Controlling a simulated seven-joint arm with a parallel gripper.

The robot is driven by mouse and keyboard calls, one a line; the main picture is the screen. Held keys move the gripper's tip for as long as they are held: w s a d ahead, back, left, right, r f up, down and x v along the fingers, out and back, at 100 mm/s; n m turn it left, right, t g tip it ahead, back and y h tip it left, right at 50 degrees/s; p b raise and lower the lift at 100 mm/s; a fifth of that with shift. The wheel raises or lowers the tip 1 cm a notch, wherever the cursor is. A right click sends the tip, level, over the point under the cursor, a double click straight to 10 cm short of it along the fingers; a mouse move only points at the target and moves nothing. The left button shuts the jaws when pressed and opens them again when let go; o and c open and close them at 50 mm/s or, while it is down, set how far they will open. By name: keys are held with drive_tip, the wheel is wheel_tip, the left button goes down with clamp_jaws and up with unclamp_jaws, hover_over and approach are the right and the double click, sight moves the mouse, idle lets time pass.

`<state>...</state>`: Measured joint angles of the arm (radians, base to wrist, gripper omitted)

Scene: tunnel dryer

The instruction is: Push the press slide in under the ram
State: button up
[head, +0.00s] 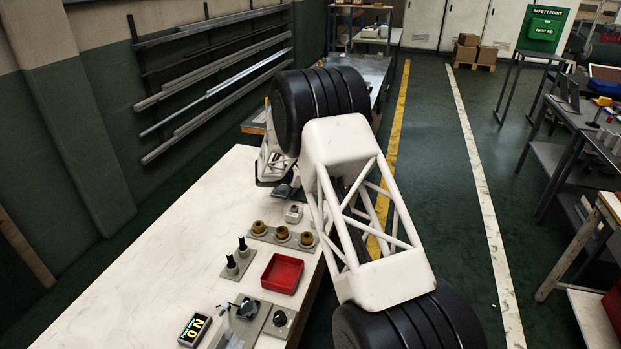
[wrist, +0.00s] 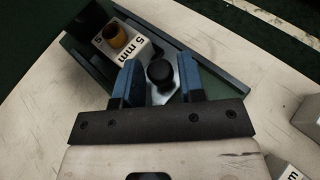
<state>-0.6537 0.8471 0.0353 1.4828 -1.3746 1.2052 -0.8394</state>
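In the wrist view, the press slide (wrist: 162,94) is a pale metal plate with a round black knob (wrist: 159,73). A light block marked "5 mm" (wrist: 138,53), with a brass bushing (wrist: 116,36) in its top, sits just beyond the knob. They lie in a dark grey channel (wrist: 88,66) with raised side rails. My gripper (wrist: 159,70) has its two blue fingers on either side of the knob, with narrow gaps showing; it looks open. The dark press opening (wrist: 88,18) is at the upper left; the ram itself cannot be made out. My arm hides most of this in the head view.
On the pale bench (head: 130,260) in the head view stand a red tray (head: 282,273), a plate with brass bushings (head: 282,235), dark-knobbed pins (head: 240,255) and a small display (head: 194,330). The bench's left part is clear. A grey block (wrist: 309,118) lies right in the wrist view.

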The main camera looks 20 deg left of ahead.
drive_tip(key=shift+w+d+f, duration=0.1)
drive_tip(key=shift+w+d, duration=0.05)
drive_tip(key=shift+w, duration=0.05)
drive_tip(key=shift+c, duration=0.4)
clamp_jaws()
drive_tip(key=shift+w, duration=1.9)
drive_tip(key=shift+o, duration=0.4)
unclamp_jaws()
drive_tip(key=shift+v, duration=3.95)
drive_tip(key=shift+d, duration=0.1)
